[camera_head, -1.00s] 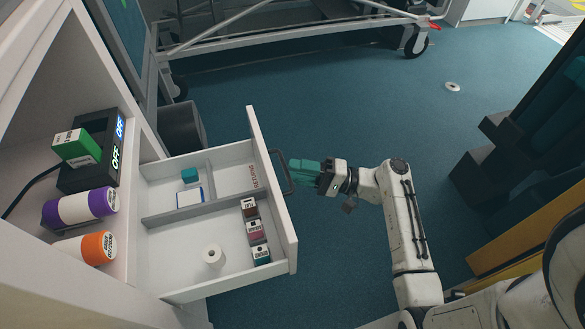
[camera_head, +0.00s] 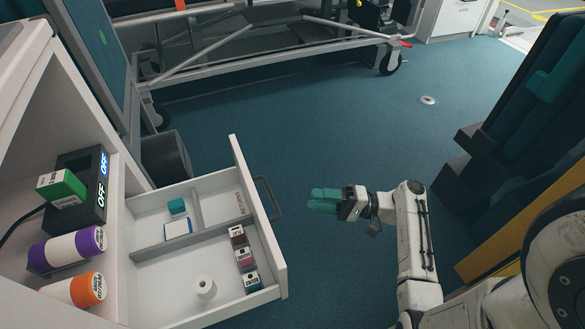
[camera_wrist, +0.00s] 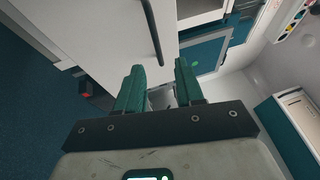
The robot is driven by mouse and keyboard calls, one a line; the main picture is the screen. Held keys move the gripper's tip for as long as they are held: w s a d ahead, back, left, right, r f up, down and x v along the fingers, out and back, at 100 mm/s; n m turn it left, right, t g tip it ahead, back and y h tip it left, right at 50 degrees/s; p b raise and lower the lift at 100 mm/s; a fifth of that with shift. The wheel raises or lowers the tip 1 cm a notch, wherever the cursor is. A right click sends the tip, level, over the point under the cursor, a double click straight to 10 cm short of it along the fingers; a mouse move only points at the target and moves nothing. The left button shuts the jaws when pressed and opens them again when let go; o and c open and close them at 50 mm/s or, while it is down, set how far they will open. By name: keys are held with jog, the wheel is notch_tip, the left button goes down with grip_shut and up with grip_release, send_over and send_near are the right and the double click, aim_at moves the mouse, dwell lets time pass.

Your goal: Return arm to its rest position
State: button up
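My gripper (camera_head: 324,200) has teal fingers and is held over open floor, to the right of the pulled-out white drawer (camera_head: 262,225). It is clear of the drawer's dark handle (camera_head: 270,198). In the wrist view the two fingers (camera_wrist: 160,68) stand apart with nothing between them. The drawer front (camera_wrist: 120,35) and the handle (camera_wrist: 152,32) show beyond the fingertips there. My arm is bent, with its forearm upright at the lower right of the head view.
The drawer holds a teal cube (camera_head: 177,206), a white roll (camera_head: 205,287) and several small boxes. Purple (camera_head: 66,248) and orange (camera_head: 74,290) bottles lie on the shelf at left. A wheeled stretcher (camera_head: 260,40) stands behind. Blue floor (camera_head: 330,120) is free between.

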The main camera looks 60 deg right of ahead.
jog(key=s+a+f+n+g+h, duration=0.45)
jog(key=a+f+n+g, duration=0.45)
jog(key=a+g, duration=0.45)
jog(key=s+r+n+g+h+p, duration=0.1)
jog(key=r+h+p, duration=0.2)
jog(key=r+p, duration=1.4)
jog(key=s+r+n+g+h+p, duration=0.1)
jog(key=s+r+n+h+p, duration=0.1)
jog(key=r+p, duration=1.5)
notch_tip(320, 180, up, 5)
jog(key=shift+s+d+f+g+h, duration=0.15)
jog(key=shift+s+g+h, duration=0.15)
jog(key=shift+h, duration=0.25)
